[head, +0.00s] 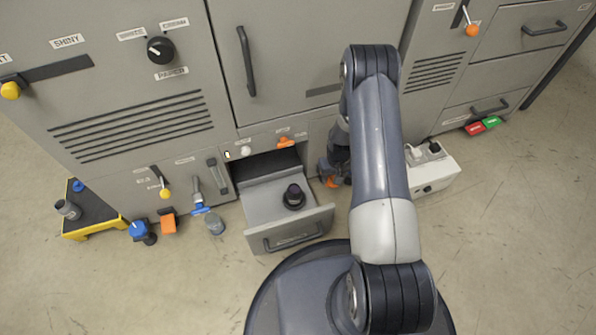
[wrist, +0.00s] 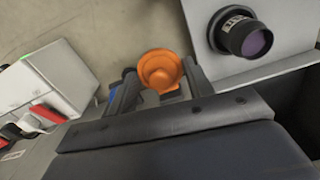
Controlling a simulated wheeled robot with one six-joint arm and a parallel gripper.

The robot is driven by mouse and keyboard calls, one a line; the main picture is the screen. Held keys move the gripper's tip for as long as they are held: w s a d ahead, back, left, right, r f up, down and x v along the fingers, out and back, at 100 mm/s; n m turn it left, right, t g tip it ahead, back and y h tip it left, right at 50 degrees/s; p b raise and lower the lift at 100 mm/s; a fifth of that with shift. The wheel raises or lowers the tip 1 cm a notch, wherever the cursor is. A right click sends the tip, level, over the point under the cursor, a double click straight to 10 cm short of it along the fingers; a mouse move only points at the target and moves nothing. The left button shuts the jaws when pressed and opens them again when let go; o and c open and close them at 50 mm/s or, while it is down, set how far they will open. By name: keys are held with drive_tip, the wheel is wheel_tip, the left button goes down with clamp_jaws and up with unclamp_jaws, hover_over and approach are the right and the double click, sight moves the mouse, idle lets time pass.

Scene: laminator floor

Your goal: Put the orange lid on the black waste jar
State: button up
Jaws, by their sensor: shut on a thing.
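The black waste jar (head: 293,196) stands upright in the pulled-out grey drawer; its round purplish top shows in the wrist view (wrist: 257,42). The orange lid (wrist: 160,70) is between the two fingers of my gripper (wrist: 160,82), which is shut on it. In the head view the lid (head: 331,182) shows as a small orange patch low at my gripper (head: 333,172), partly hidden by it. The lid is to the right of the drawer and apart from the jar.
The grey drawer (head: 268,244) sticks out from the machine. A white socket box (head: 433,180) stands right of my gripper. Blue-topped jar (head: 140,231), orange block (head: 168,222) and yellow-edged black tray (head: 80,233) lie left. Red and green blocks (head: 475,129) lie far right.

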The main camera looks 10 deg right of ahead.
drive_tip(key=a+r+m+p, duration=0.1)
drive_tip(key=a+r, duration=0.3)
drive_tip(key=a, duration=1)
wheel_tip(320, 180, down, 7)
drive_tip(key=b, duration=0.3)
drive_tip(key=shift+w+b, duration=0.35)
drive_tip(key=shift+b, duration=0.05)
drive_tip(key=shift+d+r+b, duration=0.1)
drive_tip(key=shift+r+b, duration=0.05)
drive_tip(key=shift+b, duration=0.25)
idle(0.7)
drive_tip(key=shift+f+b, duration=0.2)
drive_tip(key=shift+b, duration=0.35)
idle(0.7)
idle(0.3)
drive_tip(key=o, duration=1)
drive_tip(key=shift+o, duration=0.5)
